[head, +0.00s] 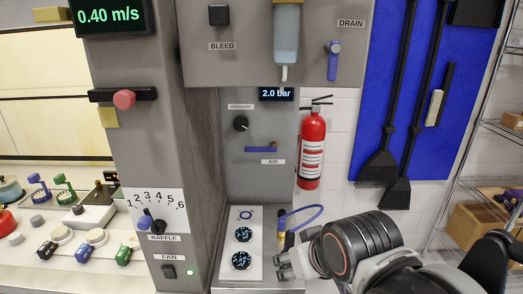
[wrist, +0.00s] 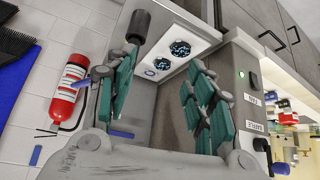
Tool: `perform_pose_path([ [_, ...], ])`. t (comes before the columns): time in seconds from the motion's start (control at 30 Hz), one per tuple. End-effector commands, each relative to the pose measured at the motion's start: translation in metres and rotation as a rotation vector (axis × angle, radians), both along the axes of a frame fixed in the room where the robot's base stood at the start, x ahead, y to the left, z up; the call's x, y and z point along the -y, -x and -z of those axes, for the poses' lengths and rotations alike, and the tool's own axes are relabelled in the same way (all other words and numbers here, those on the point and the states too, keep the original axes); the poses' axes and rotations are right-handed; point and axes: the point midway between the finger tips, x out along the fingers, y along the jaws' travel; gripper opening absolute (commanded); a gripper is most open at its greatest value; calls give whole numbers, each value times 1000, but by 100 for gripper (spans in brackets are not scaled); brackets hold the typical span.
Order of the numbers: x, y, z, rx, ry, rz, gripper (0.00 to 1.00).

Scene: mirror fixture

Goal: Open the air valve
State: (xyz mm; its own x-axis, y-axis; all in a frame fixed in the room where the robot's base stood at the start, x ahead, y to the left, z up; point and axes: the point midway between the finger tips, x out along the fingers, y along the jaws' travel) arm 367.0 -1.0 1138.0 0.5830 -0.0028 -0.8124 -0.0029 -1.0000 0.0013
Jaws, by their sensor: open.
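The air valve is a blue lever (head: 262,149) above the AIR label (head: 269,161) on the grey column. It lies horizontal in the head view. In the wrist view, which is turned upside down, a blue strip (wrist: 120,134) behind the left finger's base looks like this lever, partly hidden. My gripper (head: 284,263) is low at the front of the column, below and to the right of the lever and apart from it. In the wrist view its teal-padded fingers (wrist: 163,98) are spread with nothing between them.
A red fire extinguisher (head: 312,150) hangs right of the column. A drain lever (head: 333,62) hangs vertical above. A pressure display (head: 277,94) reads 2.0 bar.

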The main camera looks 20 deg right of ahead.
Motion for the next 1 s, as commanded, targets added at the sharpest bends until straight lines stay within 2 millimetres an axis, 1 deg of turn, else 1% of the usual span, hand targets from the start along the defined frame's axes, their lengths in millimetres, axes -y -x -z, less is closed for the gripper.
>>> perform_pose_path([
  [0.03,1,-3,-3,4,3,5,28],
  [0.07,2,-6,-4,7,6,9,22],
  [0.1,4,-10,-8,13,12,18,13],
  [0.17,8,-20,-14,26,21,37,0],
  [0.27,17,-43,-29,59,46,81,0],
  [0.4,29,-81,-52,123,80,148,0],
  [0.57,39,-127,-75,206,110,211,0],
  [0.6,41,-138,-81,228,116,225,0],
  [0.77,45,-184,-101,319,134,270,0],
  [1.0,40,-251,-126,464,144,308,0],
])
